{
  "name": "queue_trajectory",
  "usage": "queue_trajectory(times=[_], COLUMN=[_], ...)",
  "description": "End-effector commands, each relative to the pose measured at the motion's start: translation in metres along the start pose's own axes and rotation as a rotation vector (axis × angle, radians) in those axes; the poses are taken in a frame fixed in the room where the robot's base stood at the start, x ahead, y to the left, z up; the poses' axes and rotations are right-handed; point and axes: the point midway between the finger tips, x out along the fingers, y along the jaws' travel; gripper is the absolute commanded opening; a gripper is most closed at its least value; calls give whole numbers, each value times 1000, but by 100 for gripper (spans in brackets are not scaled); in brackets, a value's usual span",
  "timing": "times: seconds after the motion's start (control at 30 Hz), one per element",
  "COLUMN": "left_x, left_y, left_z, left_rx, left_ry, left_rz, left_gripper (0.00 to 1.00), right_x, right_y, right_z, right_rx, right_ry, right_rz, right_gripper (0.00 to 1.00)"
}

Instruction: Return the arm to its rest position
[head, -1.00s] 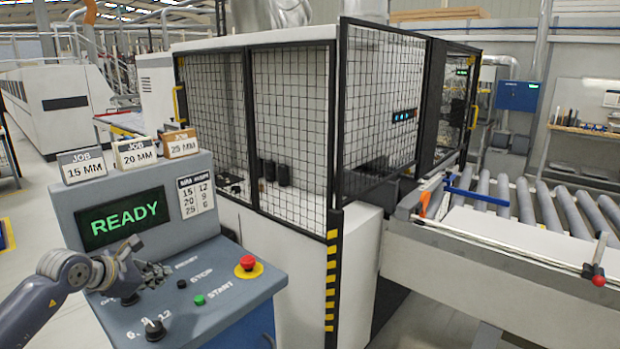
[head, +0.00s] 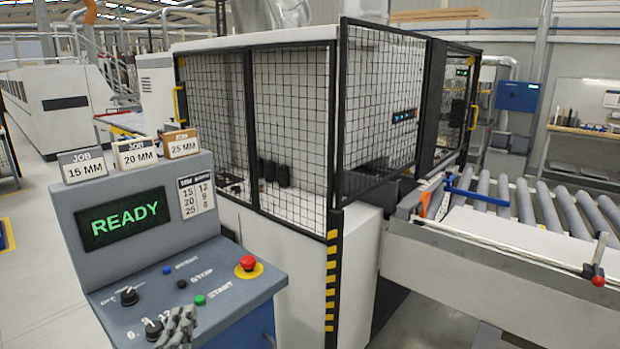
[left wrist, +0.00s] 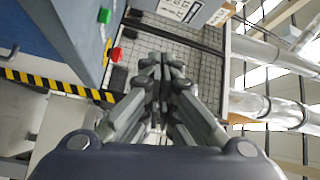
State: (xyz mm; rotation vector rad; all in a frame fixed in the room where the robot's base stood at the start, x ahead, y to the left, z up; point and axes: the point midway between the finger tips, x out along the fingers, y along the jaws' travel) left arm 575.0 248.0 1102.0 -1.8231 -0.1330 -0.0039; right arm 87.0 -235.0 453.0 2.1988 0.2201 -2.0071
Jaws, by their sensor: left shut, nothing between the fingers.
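My left gripper (head: 178,326) is shut and empty. In the head view only its fingers show, at the bottom edge, in front of the lower knob (head: 153,327) on the control console (head: 75,275). In the left wrist view its closed fingers (left wrist: 163,62) point up the picture, with the console's green button (left wrist: 104,16) and red button (left wrist: 115,54) to their left. The rest of my left arm is out of the head view. My right gripper is in neither view.
The console screen (head: 124,217) reads READY, with job cards (head: 135,153) on top. A mesh-fenced machine (head: 290,130) stands behind it. A roller conveyor (head: 545,205) carrying a white panel (head: 530,238) is at the right. Open floor (head: 35,240) lies left of the console.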

Motion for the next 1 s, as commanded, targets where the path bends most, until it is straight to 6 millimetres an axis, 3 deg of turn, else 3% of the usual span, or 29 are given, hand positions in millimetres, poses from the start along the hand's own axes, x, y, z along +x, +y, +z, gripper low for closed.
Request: queue_trajectory(times=[0.13,0.3,0.5,0.73,1.0], left_x=[-67,-158,-244,-327,-313], left_y=[75,143,182,198,268], left_z=[46,63,55,34,51], left_rx=[-360,-640,-815,-933,-910], left_ry=[-294,-576,-793,-975,-985], left_rz=[272,559,804,1032,1038], left_gripper=[0,0,0,0,0], right_x=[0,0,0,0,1], right_y=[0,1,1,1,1], right_z=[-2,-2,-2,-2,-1], right_rx=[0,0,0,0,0], right_ry=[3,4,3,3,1], right_rz=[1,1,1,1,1], right_gripper=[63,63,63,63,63])
